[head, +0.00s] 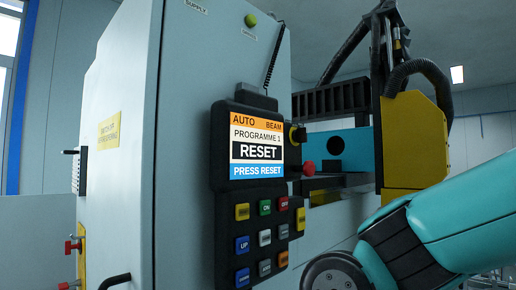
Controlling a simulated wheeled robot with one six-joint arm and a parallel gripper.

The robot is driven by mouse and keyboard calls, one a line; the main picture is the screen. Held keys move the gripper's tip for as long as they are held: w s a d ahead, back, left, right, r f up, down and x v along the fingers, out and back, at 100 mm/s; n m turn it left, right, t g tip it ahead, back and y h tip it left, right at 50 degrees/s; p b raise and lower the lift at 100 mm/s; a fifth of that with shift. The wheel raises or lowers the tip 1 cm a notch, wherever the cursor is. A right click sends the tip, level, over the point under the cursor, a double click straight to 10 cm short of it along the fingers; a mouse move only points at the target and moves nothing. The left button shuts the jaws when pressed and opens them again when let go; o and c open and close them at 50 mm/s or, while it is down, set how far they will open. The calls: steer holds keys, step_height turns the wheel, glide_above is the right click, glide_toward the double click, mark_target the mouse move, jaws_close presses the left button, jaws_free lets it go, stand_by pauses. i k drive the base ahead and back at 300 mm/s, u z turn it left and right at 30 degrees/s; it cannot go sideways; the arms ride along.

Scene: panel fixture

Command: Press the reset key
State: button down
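A dark control pendant (220,180) hangs on the side of a pale cabinet. Its screen (258,151) reads AUTO, BEAM, PROGRAMME 1, RESET and PRESS RESET. Most key labels are too small to read, so I cannot tell which is the reset key. My gripper is not in view; only my teal arm shows at the lower right, apart from the keypad.
A red knob (308,168) sticks out at the pendant's right side. The cabinet (190,130) carries a green lamp (251,20) and a coiled cable (272,58). A yellow and black machine (415,140) stands behind on the right.

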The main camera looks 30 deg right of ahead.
mark_target(243, 211)
steer(key=u, duration=1.65)
steer(key=k, duration=1.15)
steer(key=z, duration=1.45)
steer(key=i, duration=0.5)
steer(key=z, duration=0.05)
